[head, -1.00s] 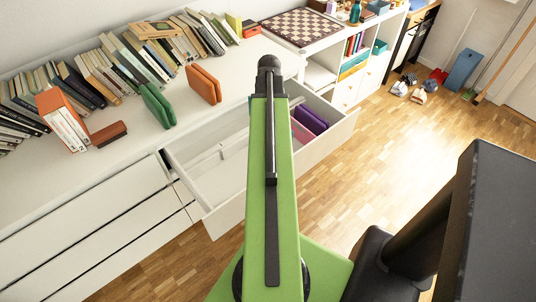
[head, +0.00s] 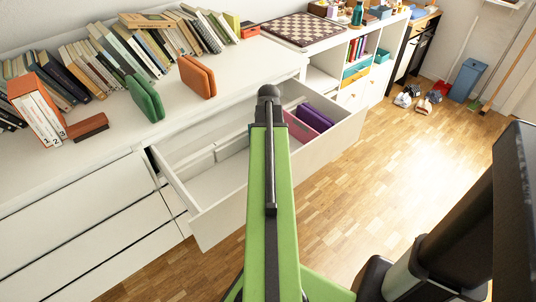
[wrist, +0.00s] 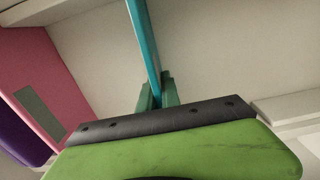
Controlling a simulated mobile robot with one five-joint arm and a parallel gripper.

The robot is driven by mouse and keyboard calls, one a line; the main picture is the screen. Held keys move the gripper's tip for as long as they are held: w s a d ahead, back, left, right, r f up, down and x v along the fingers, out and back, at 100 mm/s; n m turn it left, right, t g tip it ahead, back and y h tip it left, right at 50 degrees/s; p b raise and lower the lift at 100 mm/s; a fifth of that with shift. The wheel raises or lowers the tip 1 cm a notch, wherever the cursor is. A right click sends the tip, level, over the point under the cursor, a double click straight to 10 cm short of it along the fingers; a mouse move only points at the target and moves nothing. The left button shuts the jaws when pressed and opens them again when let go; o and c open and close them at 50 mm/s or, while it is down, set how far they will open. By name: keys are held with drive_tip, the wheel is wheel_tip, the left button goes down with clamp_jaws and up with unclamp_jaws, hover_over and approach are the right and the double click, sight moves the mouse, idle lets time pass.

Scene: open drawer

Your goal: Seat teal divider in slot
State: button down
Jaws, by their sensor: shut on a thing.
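The thin teal divider (wrist: 143,45) stands edge-on between the green fingers of my gripper (wrist: 157,92) in the wrist view. My gripper is shut on it. In the head view my arm hides the gripper and the divider. The open white drawer (head: 225,222) lies under and around my arm's end. A pink divider (head: 300,128) and a purple one (head: 315,117) stand in its right part; the pink one (wrist: 42,62) and purple one (wrist: 18,142) also show at left in the wrist view. The slot and the divider's lower edge cannot be made out.
A white ridge (head: 205,157) runs inside the drawer's left part.

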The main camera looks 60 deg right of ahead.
drive_tip(key=c, duration=1.6)
unclamp_jaws()
drive_tip(key=shift+o, duration=0.2)
wheel_tip(320, 180, up, 12)
drive_tip(key=p, duration=1.2)
drive_tip(key=shift+r, duration=0.25)
drive_tip(key=shift+f, duration=0.1)
